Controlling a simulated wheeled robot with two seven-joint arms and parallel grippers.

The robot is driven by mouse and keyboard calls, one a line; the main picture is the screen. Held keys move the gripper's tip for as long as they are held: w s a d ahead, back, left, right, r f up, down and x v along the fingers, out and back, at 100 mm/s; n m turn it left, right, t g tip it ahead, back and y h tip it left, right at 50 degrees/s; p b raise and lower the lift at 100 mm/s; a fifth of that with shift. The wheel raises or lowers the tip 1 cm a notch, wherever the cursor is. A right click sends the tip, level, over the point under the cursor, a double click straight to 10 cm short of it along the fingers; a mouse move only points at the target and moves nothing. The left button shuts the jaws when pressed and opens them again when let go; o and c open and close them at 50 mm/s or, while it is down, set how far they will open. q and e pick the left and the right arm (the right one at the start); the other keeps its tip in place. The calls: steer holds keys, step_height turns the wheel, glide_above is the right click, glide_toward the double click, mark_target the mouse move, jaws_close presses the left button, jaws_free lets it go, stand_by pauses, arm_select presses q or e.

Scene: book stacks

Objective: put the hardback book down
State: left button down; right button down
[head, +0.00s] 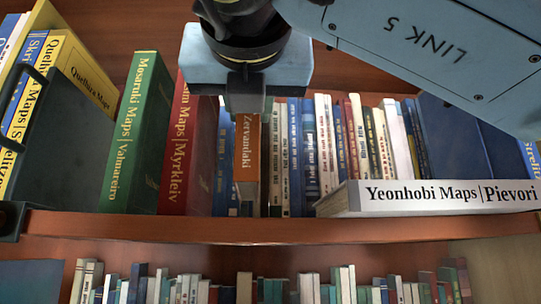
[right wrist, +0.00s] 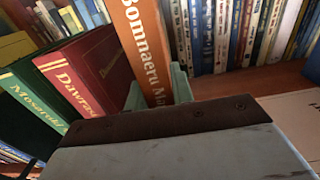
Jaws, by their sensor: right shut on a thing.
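The hardback book, orange-brown with "Zervandaki" on its spine (head: 246,150), is upright at the middle of the shelf, spine towards me. My right gripper (head: 246,104) comes down from above and is shut on its upper part. In the right wrist view the orange book (right wrist: 140,45) stands between the pale green fingers (right wrist: 157,95). The book's lower end is close to the shelf board (head: 270,230); I cannot tell whether it touches. My left gripper is not clearly in view.
A red book (head: 190,150) and a green book (head: 137,135) stand to its left. A white-spined book (head: 440,196) lies flat at the right. A row of thin books (head: 325,150) stands behind. A dark panel (head: 65,140) stands at the left. A lower shelf holds more books.

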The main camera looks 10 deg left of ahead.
mark_target(248, 121)
step_height(248, 121, down, 3)
steer(key=shift+f+b, duration=0.2)
steer(key=shift+b, duration=0.7)
steer(key=shift+r, duration=0.1)
steer(key=shift+f, duration=0.2)
steer(key=c, duration=1.2)
jaws_free()
steer(key=shift+r, duration=0.1)
